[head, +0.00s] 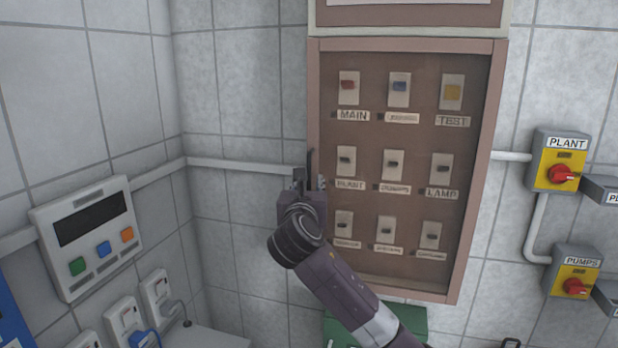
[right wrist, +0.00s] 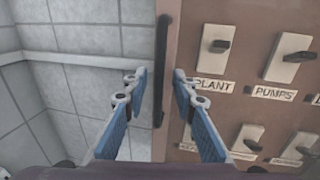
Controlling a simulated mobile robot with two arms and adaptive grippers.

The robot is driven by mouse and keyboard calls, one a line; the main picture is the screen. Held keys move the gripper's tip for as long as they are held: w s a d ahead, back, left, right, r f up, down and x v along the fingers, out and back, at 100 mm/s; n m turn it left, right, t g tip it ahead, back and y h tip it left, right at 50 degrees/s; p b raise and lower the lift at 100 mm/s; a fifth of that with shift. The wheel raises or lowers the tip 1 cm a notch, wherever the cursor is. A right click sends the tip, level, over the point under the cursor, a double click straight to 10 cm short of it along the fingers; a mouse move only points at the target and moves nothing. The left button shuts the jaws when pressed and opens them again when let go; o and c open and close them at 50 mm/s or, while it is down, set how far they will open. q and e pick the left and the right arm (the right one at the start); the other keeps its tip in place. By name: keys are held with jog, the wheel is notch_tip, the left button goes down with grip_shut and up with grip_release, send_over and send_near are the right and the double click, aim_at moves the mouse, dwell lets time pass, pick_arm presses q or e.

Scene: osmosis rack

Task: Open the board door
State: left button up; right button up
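The board door (head: 400,45) is a brown-framed front over a panel of labelled switches on the back wall, and it looks shut. Its black upright handle (head: 309,163) is on the left edge; it also shows in the right wrist view (right wrist: 161,70). My right gripper (head: 309,183) is at this handle. In the right wrist view my right gripper (right wrist: 155,86) is open, with one blue-padded finger on each side of the handle and gaps between. Whether the handle lies fully between the fingertips in depth I cannot tell. My left gripper is not in view.
A white control box (head: 92,235) with coloured buttons is on the left wall. Yellow PLANT (head: 562,160) and PUMPS (head: 574,275) switch boxes with red knobs are right of the board. A green object (head: 410,318) is below it. The tiled wall left of the board is mostly bare, crossed by a conduit.

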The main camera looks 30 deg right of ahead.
jog(key=shift+w+d, duration=0.1)
jog(key=shift+w, duration=0.15)
grip_shut()
jog(key=shift+f, duration=0.1)
dwell(0.3)
